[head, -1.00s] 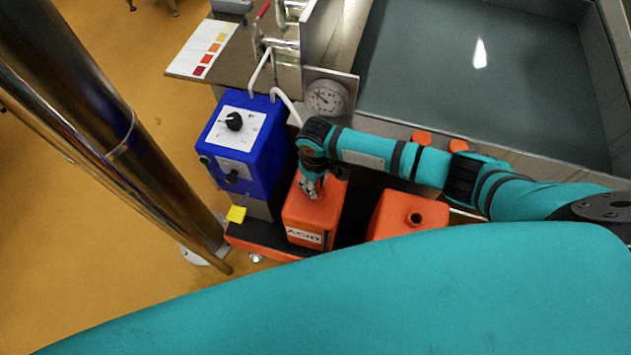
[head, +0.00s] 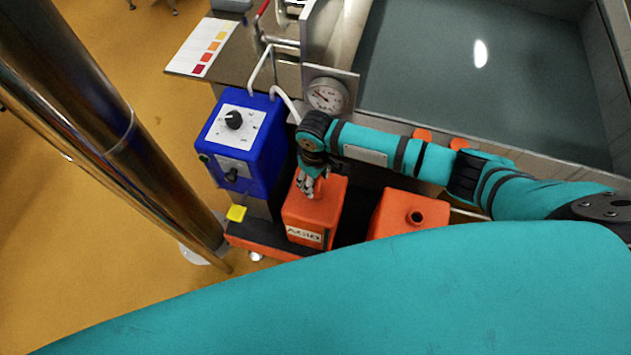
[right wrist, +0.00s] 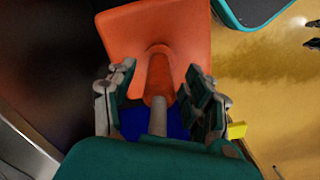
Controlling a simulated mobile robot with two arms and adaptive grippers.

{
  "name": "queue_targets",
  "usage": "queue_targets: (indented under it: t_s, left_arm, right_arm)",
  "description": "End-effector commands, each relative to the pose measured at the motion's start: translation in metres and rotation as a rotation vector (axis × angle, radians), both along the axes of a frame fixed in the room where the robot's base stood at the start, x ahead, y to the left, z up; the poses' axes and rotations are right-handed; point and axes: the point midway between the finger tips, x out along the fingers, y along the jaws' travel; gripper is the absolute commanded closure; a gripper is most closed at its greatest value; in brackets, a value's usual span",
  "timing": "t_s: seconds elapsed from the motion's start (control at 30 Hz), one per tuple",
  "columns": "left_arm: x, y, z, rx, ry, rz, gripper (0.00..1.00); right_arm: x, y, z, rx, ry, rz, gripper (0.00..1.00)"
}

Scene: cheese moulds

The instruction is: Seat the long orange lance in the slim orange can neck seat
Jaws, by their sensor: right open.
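The narrower orange can (head: 313,215), marked "ACID", stands upright on the dark platform. It fills the top of the right wrist view (right wrist: 190,25). The orange lance (right wrist: 158,72) shows there as an orange shaft with a grey end, rising from the can's top. My right gripper (head: 306,186) is over the can. In the right wrist view its fingers (right wrist: 160,95) are apart, one on each side of the lance, with gaps showing. The joint between lance and neck is not clear enough to tell how deep it sits. My left gripper is not in view.
A second orange can (head: 410,214) with a dark open neck stands to the right. A blue control box (head: 240,145) with knobs stands close on the left. A gauge (head: 326,95), white hoses and a large vat (head: 480,90) are behind. A yellow block (head: 236,213) is at front left.

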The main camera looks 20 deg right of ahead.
Motion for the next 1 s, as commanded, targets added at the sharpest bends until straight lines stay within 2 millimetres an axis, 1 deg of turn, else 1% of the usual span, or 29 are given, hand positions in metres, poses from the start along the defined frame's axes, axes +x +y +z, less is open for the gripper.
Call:
queue_targets:
  t_s: [0.03,0.2,0.3,0.43,0.6,1.0]
  left_arm:
    - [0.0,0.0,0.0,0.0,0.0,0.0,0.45]
    - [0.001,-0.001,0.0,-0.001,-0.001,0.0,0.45]
    - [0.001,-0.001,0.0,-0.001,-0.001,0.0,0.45]
    - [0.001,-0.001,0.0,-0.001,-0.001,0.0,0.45]
    - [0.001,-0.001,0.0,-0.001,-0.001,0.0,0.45]
    - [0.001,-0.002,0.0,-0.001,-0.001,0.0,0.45]
  right_arm:
    - [0.001,0.0,0.011,0.001,-0.005,0.001,0.48]
    - [0.001,0.0,0.049,0.003,-0.005,0.001,0.48]
    - [0.001,0.0,0.068,0.002,-0.004,-0.001,0.48]
    - [0.001,0.0,0.087,0.001,-0.002,0.0,0.48]
    - [0.0,0.0,0.097,0.0,-0.001,-0.001,0.48]
    - [0.0,0.0,0.098,-0.001,0.0,-0.001,0.48]
